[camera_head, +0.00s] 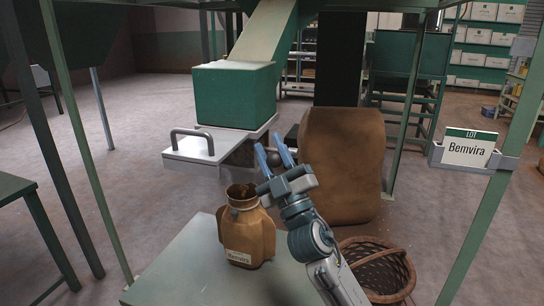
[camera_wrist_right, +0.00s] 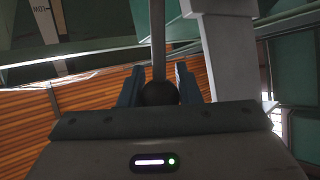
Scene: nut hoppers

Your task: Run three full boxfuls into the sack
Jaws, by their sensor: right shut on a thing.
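A green metering box (camera_head: 236,95) hangs under a sloping chute, with a pale slide plate (camera_head: 190,148) and its bar handle (camera_head: 192,135) sticking out at its lower left. My right gripper (camera_head: 273,156) is shut on a dark ball knob (camera_wrist_right: 160,93) at the end of a rod (camera_wrist_right: 158,42), just below and right of the box. A small brown sack (camera_head: 262,238) labelled Bemvira stands upright, mouth open, on a grey stand below the plate. How full the box is cannot be seen. My left gripper is not in view.
A large brown sack (camera_head: 343,165) stands behind my right arm. A wicker basket (camera_head: 378,268) sits on the floor at lower right. A green post carries a sign (camera_head: 468,148) reading LOT Bemvira. The grey stand top (camera_head: 185,262) is bare left of the small sack.

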